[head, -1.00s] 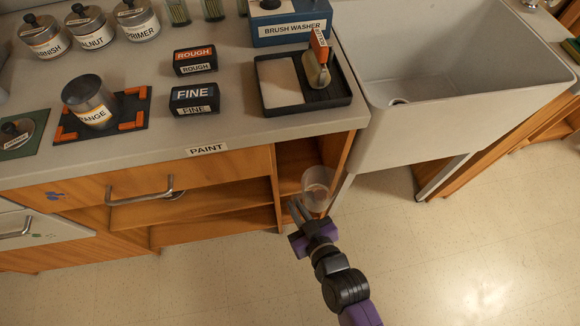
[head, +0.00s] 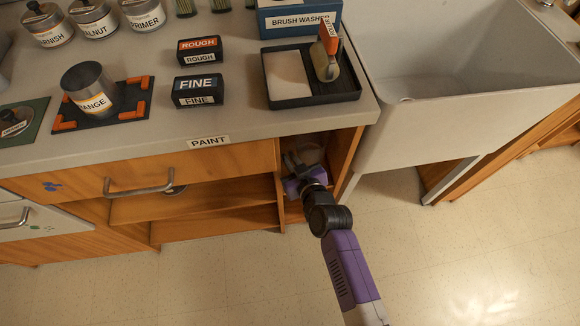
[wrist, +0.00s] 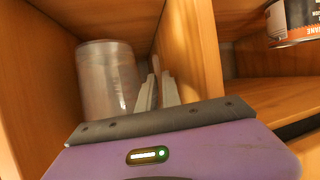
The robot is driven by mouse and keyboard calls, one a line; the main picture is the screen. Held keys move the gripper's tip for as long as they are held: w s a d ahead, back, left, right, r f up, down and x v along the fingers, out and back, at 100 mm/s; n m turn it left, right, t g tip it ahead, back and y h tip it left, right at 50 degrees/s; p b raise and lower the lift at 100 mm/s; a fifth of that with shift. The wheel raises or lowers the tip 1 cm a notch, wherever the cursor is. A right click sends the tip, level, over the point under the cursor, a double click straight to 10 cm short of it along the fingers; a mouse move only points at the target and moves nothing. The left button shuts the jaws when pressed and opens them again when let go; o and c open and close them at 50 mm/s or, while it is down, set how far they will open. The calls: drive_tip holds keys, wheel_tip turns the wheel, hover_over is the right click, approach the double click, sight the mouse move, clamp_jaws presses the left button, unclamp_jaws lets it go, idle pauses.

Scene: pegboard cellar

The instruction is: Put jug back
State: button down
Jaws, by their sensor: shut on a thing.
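The jug (head: 311,153) is a clear, translucent vessel, inside the narrow right-hand compartment of the wooden cabinet under the counter. In the wrist view the jug (wrist: 108,82) stands roughly upright left of my fingers, close to the compartment's walls. My gripper (head: 293,165) reaches into this compartment from the front. In the wrist view its grey fingers (wrist: 158,90) are close together beside the jug, shut on its side where a handle would be; the handle itself is hardly visible. I cannot tell whether the jug's base touches the shelf.
A wooden divider (wrist: 192,50) stands just right of my fingers. Open shelves (head: 215,205) lie to its left, with a small round metal thing on one. The counter edge (head: 209,141) labelled PAINT overhangs the compartment. A deep sink (head: 440,130) stands to the right.

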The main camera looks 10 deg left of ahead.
drive_tip(key=shift+w+f+b, duration=0.15)
drive_tip(key=shift+f+b, duration=0.55)
drive_tip(key=shift+f, duration=0.5)
drive_tip(key=shift+w+f+b, duration=0.1)
drive_tip(key=shift+f+b, duration=0.55)
drive_tip(key=shift+f, duration=0.55)
drive_tip(key=shift+f, duration=0.1)
drive_tip(key=c, duration=1.5)
unclamp_jaws()
drive_tip(key=shift+c, duration=0.2)
drive_tip(key=shift+a+f, duration=0.1)
drive_tip(key=p+v, duration=0.1)
drive_tip(key=v, duration=0.7)
drive_tip(key=shift+f+p, duration=0.3)
drive_tip(key=shift+p, duration=0.05)
drive_tip(key=shift+s, duration=0.1)
